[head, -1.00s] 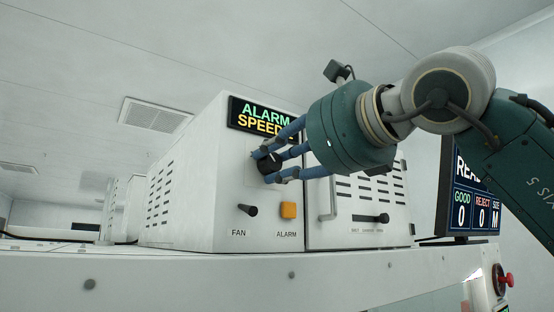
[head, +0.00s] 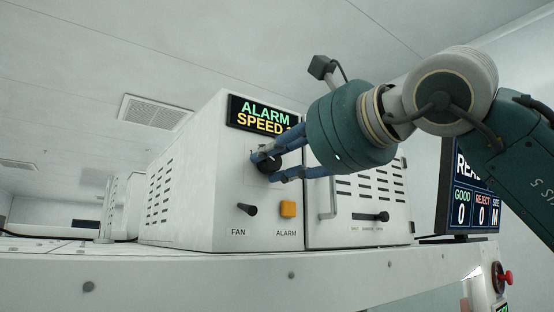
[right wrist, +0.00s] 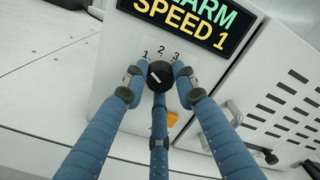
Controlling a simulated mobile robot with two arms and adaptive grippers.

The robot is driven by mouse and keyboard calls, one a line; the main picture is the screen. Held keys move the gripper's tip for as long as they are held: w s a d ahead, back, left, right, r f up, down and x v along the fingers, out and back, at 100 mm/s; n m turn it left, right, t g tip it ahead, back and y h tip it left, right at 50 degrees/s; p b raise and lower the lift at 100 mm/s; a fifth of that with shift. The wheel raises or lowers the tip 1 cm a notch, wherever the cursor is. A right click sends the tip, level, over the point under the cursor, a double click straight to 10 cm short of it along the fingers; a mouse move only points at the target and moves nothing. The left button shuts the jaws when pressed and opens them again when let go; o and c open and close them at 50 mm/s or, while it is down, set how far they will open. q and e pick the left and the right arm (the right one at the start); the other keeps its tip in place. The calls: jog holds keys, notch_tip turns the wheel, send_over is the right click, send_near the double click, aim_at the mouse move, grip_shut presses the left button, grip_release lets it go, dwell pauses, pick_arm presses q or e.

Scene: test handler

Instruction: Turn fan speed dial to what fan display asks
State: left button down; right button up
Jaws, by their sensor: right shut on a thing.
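The fan speed dial (head: 268,165) is a round black knob with a white mark on the white machine front. It also shows in the right wrist view (right wrist: 160,75), below the printed numbers 1, 2 and 3; its mark slants to the upper left, toward the 1. The fan display (head: 262,115) reads ALARM and SPEED, and in the right wrist view (right wrist: 195,22) the line reads SPEED 1. My right gripper (head: 268,164) is shut on the dial, its blue fingers around the knob and partly covering it in the head view. My left gripper is not in view.
Below the dial are a black FAN switch (head: 247,210) and an orange ALARM button (head: 288,209). A panel with a handle (head: 327,202) and a black lever (head: 371,217) is to the right. A monitor (head: 474,195) and a red knob (head: 507,279) stand farther right.

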jog(key=o, duration=1.2)
jog(key=v, duration=1.2)
jog(key=shift+s, duration=0.15)
